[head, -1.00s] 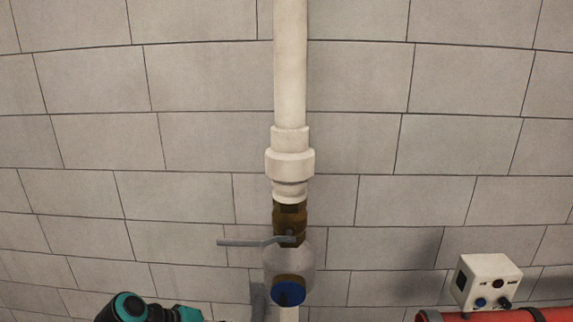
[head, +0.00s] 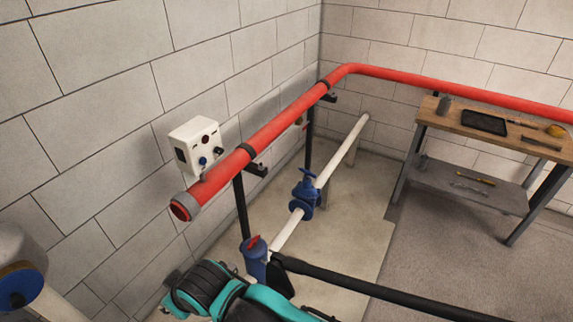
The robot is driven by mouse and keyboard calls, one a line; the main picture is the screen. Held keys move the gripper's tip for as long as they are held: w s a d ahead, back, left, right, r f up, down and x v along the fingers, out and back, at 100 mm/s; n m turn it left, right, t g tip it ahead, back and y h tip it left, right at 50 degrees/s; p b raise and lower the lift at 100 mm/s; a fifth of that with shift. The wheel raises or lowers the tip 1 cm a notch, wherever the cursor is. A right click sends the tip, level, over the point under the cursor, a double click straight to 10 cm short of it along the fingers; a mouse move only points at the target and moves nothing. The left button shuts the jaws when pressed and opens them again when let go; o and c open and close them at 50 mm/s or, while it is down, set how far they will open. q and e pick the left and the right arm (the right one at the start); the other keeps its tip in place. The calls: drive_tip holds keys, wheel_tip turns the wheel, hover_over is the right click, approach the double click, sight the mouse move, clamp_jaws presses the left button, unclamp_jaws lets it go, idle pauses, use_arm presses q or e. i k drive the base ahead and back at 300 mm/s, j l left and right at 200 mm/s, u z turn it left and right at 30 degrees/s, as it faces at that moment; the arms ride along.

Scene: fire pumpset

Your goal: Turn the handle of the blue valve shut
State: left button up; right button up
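A blue valve (head: 303,196) sits on a slanting white pipe, low beyond the red pipe, in the middle of the head view. Its small blue handle (head: 308,173) is on top of it. The handle's exact setting is too small to tell. No gripper is in view, and nothing touches the valve handle.
A red pipe (head: 270,131) on black posts runs along the wall and round the corner. A white control box (head: 194,146) is on the wall. Teal-and-black machinery (head: 218,290), a blue cylinder with a red top (head: 256,259) and a black bar (head: 390,292) fill the front. A workbench (head: 460,126) stands right.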

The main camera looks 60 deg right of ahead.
sight(307, 172)
drive_tip(key=z, duration=2.25)
drive_tip(key=i+l, duration=0.2)
drive_tip(key=i, duration=0.2)
drive_tip(key=i+l, duration=0.15)
drive_tip(key=i, duration=0.3)
drive_tip(key=i+l+z, duration=0.1)
drive_tip(key=i, duration=0.3)
drive_tip(key=i+l, duration=0.25)
drive_tip(key=i, duration=0.15)
